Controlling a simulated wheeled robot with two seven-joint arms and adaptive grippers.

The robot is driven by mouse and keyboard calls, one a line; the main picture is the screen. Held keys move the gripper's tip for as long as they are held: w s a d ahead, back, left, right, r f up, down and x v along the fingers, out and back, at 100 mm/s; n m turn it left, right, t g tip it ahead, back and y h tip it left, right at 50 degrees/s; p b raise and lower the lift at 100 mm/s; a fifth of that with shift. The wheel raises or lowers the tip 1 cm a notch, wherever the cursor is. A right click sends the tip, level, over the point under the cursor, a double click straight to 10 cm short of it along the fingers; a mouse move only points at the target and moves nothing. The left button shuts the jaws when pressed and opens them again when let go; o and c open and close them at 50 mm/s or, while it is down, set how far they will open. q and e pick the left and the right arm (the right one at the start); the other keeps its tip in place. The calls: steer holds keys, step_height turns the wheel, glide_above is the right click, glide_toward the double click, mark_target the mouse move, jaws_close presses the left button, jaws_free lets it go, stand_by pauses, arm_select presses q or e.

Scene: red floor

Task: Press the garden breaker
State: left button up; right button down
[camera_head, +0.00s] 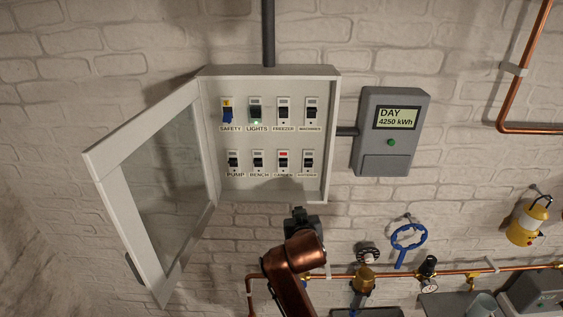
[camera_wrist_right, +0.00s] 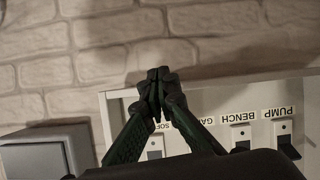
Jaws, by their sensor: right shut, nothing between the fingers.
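A white breaker box (camera_head: 333,135) hangs on the wall with its glazed door (camera_head: 165,165) swung open to the left. My right gripper (camera_head: 298,213) is just below the box's lower edge, below and slightly right of that breaker. In the right wrist view my right gripper (camera_wrist_right: 160,75) is shut and empty. The picture there is upside down, and the fingers cover most of the garden breaker and part of its label. My left gripper is not in view.
The bench breaker (camera_head: 258,160) and another breaker (camera_head: 307,160) flank it closely. The lights breaker (camera_head: 255,110) shows a green light. A grey meter (camera_head: 391,133) stands right of the box. Copper pipe (camera_head: 450,273) with valves runs below.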

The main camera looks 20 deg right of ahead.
mark_target(283, 154)
steer(key=s+a+r+t, duration=0.1)
steer(key=a+r, duration=0.2)
steer(key=r, duration=0.8)
steer(key=s+a+r+m+t+h, duration=0.1)
steer(key=a+r+t, duration=0.1)
steer(key=r, duration=0.8)
steer(key=shift+a+r+m, duration=0.3)
steer(key=shift+a+r, duration=0.05)
steer(key=shift+a, duration=0.1)
steer(key=shift+w, duration=0.1)
steer(key=x, duration=0.9)
steer(key=shift+w+d+f, duration=0.1)
steer(key=shift+w+d, duration=0.05)
steer(key=shift+w, duration=0.05)
steer(key=f, duration=0.2)
steer(key=shift+s+f, duration=0.35)
steer(key=shift+f, duration=0.05)
steer(key=shift+s+a+f, duration=0.25)
steer(key=shift+s+f, duration=0.1)
steer(key=shift+f, duration=0.05)
